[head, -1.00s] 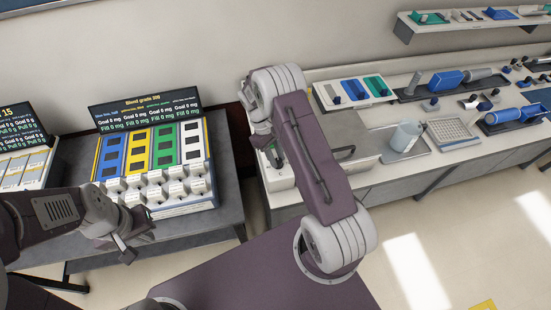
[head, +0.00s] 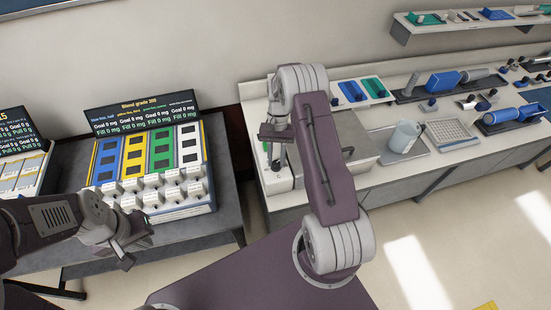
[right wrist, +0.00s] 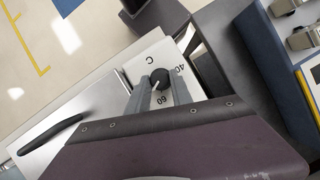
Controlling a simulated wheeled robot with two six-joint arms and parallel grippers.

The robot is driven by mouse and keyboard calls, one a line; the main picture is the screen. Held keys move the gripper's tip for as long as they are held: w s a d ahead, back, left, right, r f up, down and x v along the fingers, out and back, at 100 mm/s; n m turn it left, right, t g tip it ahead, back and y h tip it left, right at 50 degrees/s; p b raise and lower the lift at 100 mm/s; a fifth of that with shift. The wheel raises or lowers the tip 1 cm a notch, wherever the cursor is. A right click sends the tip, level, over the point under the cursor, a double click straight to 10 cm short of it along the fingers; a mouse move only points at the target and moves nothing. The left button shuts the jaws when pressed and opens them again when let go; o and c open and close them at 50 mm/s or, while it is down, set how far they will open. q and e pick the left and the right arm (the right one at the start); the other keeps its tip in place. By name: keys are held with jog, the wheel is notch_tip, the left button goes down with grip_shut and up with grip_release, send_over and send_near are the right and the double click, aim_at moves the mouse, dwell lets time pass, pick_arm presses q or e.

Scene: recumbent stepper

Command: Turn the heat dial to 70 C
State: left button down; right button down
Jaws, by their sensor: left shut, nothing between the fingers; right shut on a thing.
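The heat dial (right wrist: 160,78) is a round black knob with a white pointer line, on a white panel (right wrist: 142,68) marked C, 40 and 60. The pointer aims to the lower left in the right wrist view, slightly past 60 on the side away from 40. My right gripper (right wrist: 160,88) is shut on the dial, one finger on each side. The left finger hides part of the scale. In the head view my right gripper (head: 276,152) is over the left end of the bench unit. My left gripper (head: 128,250) is shut and empty, left of my base.
A lidded metal unit (head: 335,140) with a dark handle adjoins the dial panel. A blue, yellow, green and white dispenser rack (head: 150,165) stands on the left table. A translucent jug (head: 405,136) and trays line the bench to the right.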

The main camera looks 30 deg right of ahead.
jog(key=m, duration=0.3)
jog(key=m+t+y, duration=0.1)
jog(key=shift+s+m, duration=0.3)
jog(key=shift+m, duration=0.1)
jog(key=shift+f, duration=0.1)
dwell(0.4)
jog(key=c, duration=1.1)
grip_release()
jog(key=shift+c, duration=0.2)
jog(key=shift+a, duration=0.1)
jog(key=shift+w+r, duration=0.1)
jog(key=shift+r, duration=0.25)
jog(key=b+v, duration=0.1)
jog(key=v, duration=0.7)
jog(key=shift+d+r, duration=0.25)
jog(key=shift+d, duration=0.05)
